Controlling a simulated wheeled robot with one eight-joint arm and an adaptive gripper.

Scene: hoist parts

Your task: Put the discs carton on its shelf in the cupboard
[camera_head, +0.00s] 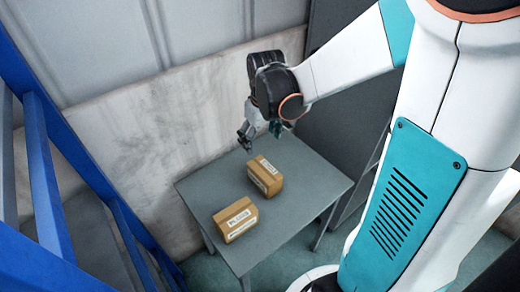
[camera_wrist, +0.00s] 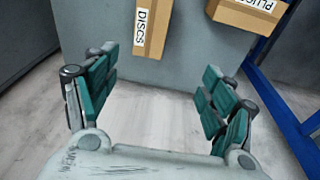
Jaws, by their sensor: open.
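The discs carton (camera_head: 265,175) is a brown box with white labels on the grey table, toward its back. In the wrist view the discs carton (camera_wrist: 153,28) shows at the top, its label reading DISCS, beyond the fingertips and cut off by the frame edge. My gripper (camera_head: 259,134) is above the table's back edge, behind and above the discs carton and apart from it. In the wrist view my gripper (camera_wrist: 158,80) has its teal fingers spread wide with nothing between them. I cannot make out the cupboard's shelves in either view.
A second carton (camera_head: 236,219), labelled PLUGS in the wrist view (camera_wrist: 245,12), sits on the table (camera_head: 300,208) nearer the front left. A blue frame (camera_head: 45,180) stands at the left. A pale wall is behind the table, and a dark grey panel (camera_head: 345,120) stands at the right.

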